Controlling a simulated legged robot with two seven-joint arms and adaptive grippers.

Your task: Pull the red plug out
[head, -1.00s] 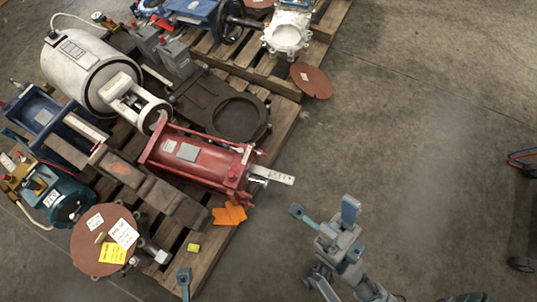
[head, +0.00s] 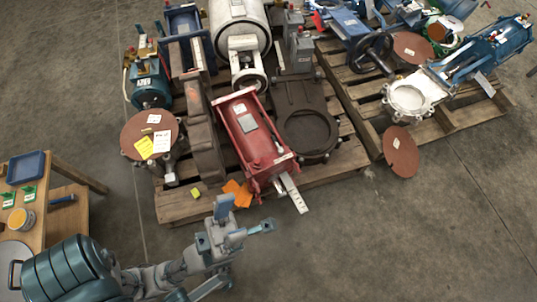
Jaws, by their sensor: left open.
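Several small red caps show among the pallet goods: one on a grey box (head: 299,29), one at the end of the blue cylinder (head: 503,45) at the far right, and one near the teal motor (head: 151,85). I cannot tell which is the red plug. A big red cylinder (head: 252,140) lies on the near pallet with a pale tag at its front end. My left gripper (head: 242,216) is open and empty, over the floor in front of that pallet, apart from the goods. My right gripper is not in view.
The near pallet (head: 182,209) and a second pallet (head: 452,128) are crowded with valves and castings. A rust disc (head: 401,152) leans at the second pallet's edge. A wooden table (head: 35,230) with a blue tray (head: 25,168) stands left. The floor front right is clear.

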